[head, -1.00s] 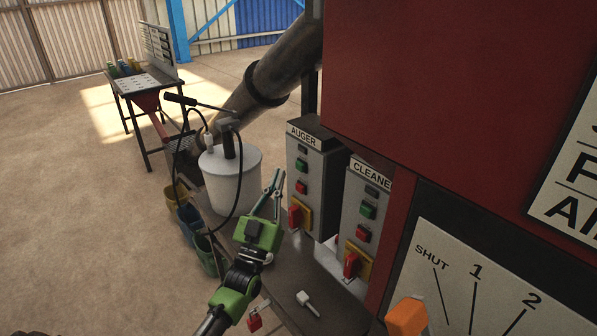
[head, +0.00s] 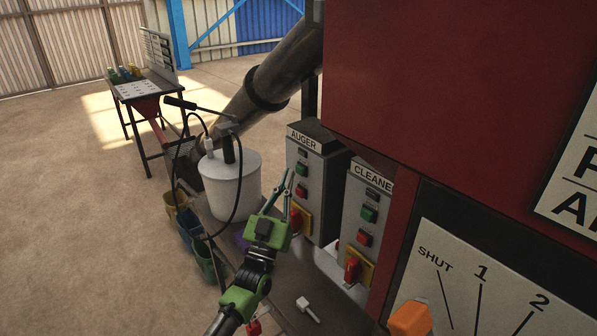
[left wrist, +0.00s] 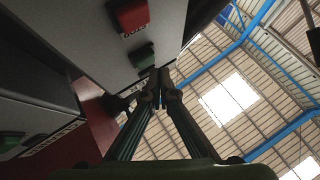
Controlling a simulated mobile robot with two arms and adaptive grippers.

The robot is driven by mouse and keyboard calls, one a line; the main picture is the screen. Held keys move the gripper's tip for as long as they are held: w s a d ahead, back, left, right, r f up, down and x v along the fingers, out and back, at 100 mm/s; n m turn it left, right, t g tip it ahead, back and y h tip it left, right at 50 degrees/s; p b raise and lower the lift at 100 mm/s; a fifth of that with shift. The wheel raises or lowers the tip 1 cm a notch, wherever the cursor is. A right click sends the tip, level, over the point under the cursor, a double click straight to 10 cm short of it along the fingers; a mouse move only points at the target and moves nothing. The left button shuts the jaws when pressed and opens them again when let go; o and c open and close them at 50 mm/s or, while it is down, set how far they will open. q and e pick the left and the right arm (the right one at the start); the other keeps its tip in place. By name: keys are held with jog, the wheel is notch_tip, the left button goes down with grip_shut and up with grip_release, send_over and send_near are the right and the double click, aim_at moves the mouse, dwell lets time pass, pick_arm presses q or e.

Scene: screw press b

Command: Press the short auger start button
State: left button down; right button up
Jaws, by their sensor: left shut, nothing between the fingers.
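The grey auger control box (head: 318,190), labelled AUGER, stands right of centre in the head view. Its green button (head: 303,169) is above its red button (head: 301,190), with a red switch on a yellow plate below. The left wrist view shows the box tilted, with the green button (left wrist: 142,56) and red button (left wrist: 130,16). My left gripper (head: 288,174) is shut and empty, its tips just left of the box face near the green button. In the left wrist view its tips (left wrist: 159,82) appear close to the green button; I cannot tell whether they touch.
A second box (head: 365,225), labelled CLEANE..., stands to the right with similar buttons. A white drum (head: 230,188) with a hose is to the left. A large red panel (head: 440,90) fills the upper right. A small white-headed item (head: 306,307) lies on the bench.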

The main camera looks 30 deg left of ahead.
pick_arm(q)
jog(key=shift+w, duration=0.1)
dwell(0.7)
jog(key=shift+w+d, duration=0.15)
jog(key=shift+w, duration=0.2)
jog(key=shift+w+d+b, duration=0.15)
jog(key=shift+w+b, duration=0.2)
jog(key=shift+b, duration=0.1)
dwell(0.6)
jog(key=shift+s, duration=0.1)
jog(key=shift+s+a+p, duration=0.3)
jog(key=shift+s+p, duration=0.1)
jog(key=shift+s, duration=0.3)
jog(key=shift+s, duration=0.1)
jog(key=shift+s+a+p, duration=0.3)
jog(key=shift+s+a, duration=0.05)
jog(key=shift+s, duration=0.4)
jog(key=shift+s+a+p, duration=0.3)
jog(key=shift+s, duration=0.4)
jog(key=shift+s+a+p, duration=0.3)
jog(key=shift+s+a, duration=0.05)
jog(key=shift+s, duration=0.4)
